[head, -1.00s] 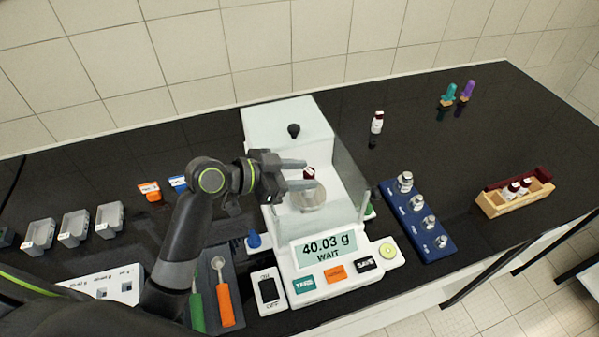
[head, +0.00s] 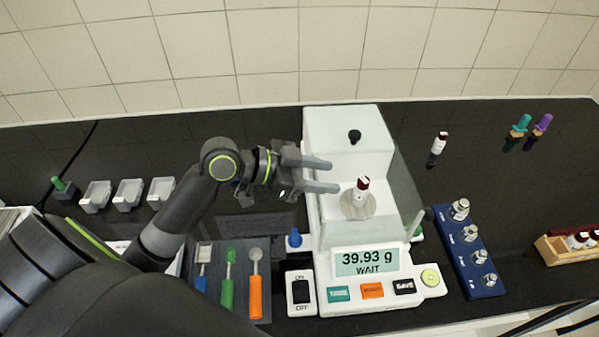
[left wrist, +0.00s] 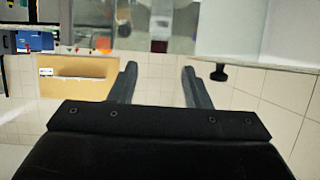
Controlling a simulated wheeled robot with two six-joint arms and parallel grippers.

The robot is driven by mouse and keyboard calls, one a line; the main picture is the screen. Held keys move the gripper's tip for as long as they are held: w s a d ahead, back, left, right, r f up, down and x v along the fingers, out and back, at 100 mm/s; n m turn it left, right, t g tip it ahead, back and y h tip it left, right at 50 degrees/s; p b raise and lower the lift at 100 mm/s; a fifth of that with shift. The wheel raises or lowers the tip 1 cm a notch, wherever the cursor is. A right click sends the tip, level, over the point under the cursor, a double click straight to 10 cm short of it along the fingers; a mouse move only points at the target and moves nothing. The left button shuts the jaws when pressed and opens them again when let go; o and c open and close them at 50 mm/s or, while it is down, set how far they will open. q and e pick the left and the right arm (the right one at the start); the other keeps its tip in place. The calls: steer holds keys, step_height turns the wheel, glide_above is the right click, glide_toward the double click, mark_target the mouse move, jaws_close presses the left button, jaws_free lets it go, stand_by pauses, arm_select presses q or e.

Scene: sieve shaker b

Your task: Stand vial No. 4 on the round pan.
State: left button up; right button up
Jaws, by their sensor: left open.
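A small vial with a dark red cap (head: 362,188) stands upright on the round pan (head: 357,209) of the white balance (head: 347,131). Its number cannot be read. The display (head: 367,262) reads 39.93 g and WAIT. My left gripper (head: 329,175) is open and empty, just left of the vial, its fingers pointing right towards the pan. In the left wrist view, the fingers (left wrist: 159,84) are spread, with a dark red cap (left wrist: 159,46) beyond them. Another dark-capped vial (head: 438,148) stands on the bench behind right. My right gripper is not in view.
A clear panel (head: 408,180) stands at the balance's right side. A blue block with metal weights (head: 485,284) and a wooden vial rack (head: 562,255) are to the right. Scoops lie in a dark tray (head: 241,300) front left. Grey trays (head: 129,192) stand further left.

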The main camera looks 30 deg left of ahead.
arm_select(q)
steer(key=shift+b+v, duration=0.3)
steer(key=shift+v, duration=2.1)
steer(key=shift+d, duration=0.1)
